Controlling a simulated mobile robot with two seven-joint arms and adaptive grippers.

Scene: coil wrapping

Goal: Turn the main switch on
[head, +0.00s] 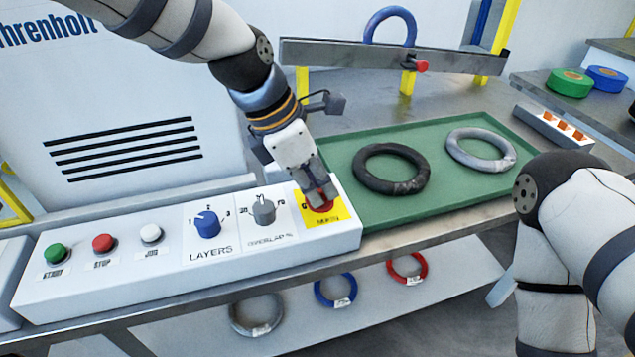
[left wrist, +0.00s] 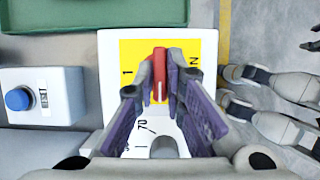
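The main switch (head: 321,205) is a red rotary knob on a yellow plate at the right end of the white control panel. In the left wrist view its red handle (left wrist: 160,75) lies along the picture's vertical, with a white line on it. A "1" is to its left and part of an "N" to its right. My left gripper (head: 318,194) points down over the switch, its fingers closed on both sides of the handle. The fingers hide part of the switch. My right arm (head: 560,240) is at the right; its gripper does not show clearly.
The panel (head: 150,270) also carries green, red and white buttons and two dials. A green tray (head: 440,195) with a black ring (head: 391,170) and a grey ring (head: 480,149) lies to the right. In the left wrist view, a blue reset button (left wrist: 18,99) stands left of the switch.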

